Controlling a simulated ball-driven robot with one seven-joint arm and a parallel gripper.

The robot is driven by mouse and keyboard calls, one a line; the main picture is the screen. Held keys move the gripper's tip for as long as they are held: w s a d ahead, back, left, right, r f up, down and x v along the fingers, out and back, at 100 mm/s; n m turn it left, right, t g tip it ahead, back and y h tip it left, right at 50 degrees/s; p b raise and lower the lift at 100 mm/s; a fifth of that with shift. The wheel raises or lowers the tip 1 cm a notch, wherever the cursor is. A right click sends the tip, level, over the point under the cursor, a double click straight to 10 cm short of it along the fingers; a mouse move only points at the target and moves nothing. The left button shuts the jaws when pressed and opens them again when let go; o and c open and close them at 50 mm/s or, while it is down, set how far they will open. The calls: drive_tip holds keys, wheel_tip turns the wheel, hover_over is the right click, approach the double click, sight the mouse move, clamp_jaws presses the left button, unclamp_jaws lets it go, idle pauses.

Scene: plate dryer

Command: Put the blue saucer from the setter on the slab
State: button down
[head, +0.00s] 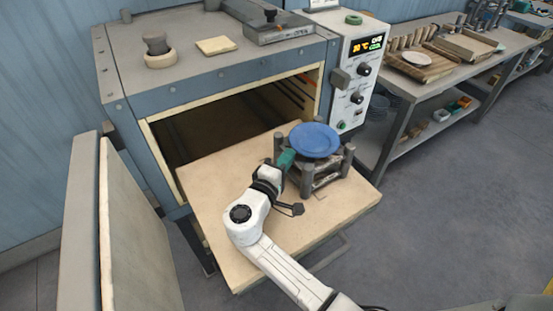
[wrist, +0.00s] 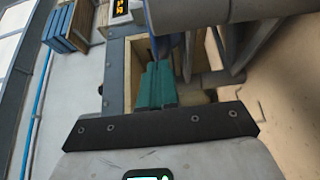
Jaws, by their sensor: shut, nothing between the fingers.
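The blue saucer (head: 315,140) lies flat on top of the setter, a stand with thick grey posts (head: 346,160) and a lower shelf. The setter stands on the cream slab (head: 245,250), which sticks out of the dryer's open front. My gripper (head: 286,160) is at the left side of the setter, just below the saucer's left rim. Its teal fingers show together and empty in the wrist view (wrist: 156,86), with grey setter posts close in front. A bluish sliver there may be the saucer's edge. Whether the fingers touch the setter I cannot tell.
The dryer (head: 185,95) stands behind, with its open door (head: 130,230) at the left. The control panel (head: 354,80) is behind the setter. The slab's front and left parts are bare. A workbench (head: 455,85) with trays stands at the right.

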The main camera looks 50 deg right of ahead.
sight(297, 165)
drive_tip(key=shift+d, duration=0.1)
drive_tip(key=shift+s+d+b, duration=0.15)
drive_tip(key=shift+s+d, duration=0.25)
drive_tip(key=shift+d, duration=0.2)
drive_tip(key=shift+s+d+b, duration=0.15)
drive_tip(key=shift+s+d, duration=0.25)
drive_tip(key=shift+d, duration=0.2)
drive_tip(key=shift+w, duration=0.1)
